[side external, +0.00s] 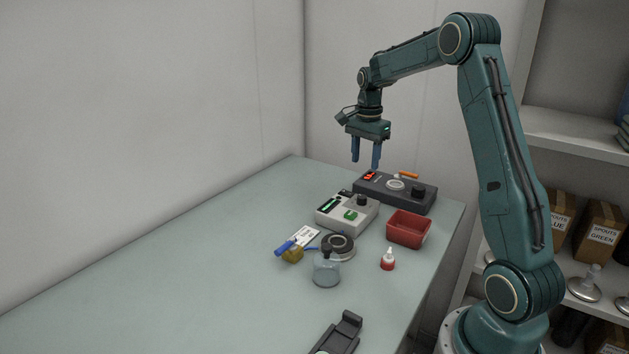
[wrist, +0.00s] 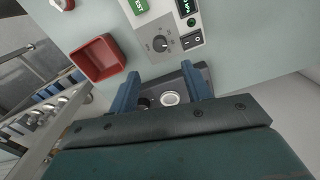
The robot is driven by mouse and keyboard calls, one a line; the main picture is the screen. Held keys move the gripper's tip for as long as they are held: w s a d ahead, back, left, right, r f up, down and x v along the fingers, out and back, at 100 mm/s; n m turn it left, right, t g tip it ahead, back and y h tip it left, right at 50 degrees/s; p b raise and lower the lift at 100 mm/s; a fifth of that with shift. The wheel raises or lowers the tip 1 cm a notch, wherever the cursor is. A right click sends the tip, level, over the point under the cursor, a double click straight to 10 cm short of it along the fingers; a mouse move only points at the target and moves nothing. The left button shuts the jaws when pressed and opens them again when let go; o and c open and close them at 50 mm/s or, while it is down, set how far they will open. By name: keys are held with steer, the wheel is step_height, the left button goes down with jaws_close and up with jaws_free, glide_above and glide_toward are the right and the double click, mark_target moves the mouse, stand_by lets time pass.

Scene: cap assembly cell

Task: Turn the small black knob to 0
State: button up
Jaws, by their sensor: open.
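A black knob (side external: 361,200) with a printed scale sits on the pale grey and white box (side external: 331,215). In the wrist view this knob (wrist: 160,43) shows beyond my fingertips; its scale numbers and setting are too small to read. Another black knob (side external: 418,191) is on the dark box (side external: 382,196); in the wrist view it is partly hidden by a finger. I cannot tell for sure which knob is the small one. My gripper (side external: 365,163) is open and empty, pointing down above the dark box, touching nothing. Its fingers (wrist: 160,70) also show in the wrist view.
A red bin (side external: 408,229) stands in front of the boxes. A red-based dropper bottle (side external: 387,260), a clear bottle (side external: 326,271), a dark round item (side external: 338,246), a white card (side external: 304,236) and a black cradle (side external: 338,336) are nearer. The table's left side is clear.

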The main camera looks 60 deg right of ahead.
mark_target(362, 196)
step_height(362, 196, down, 11)
steer(key=shift+f, duration=0.15)
stand_by(0.4)
steer(key=c, duration=1)
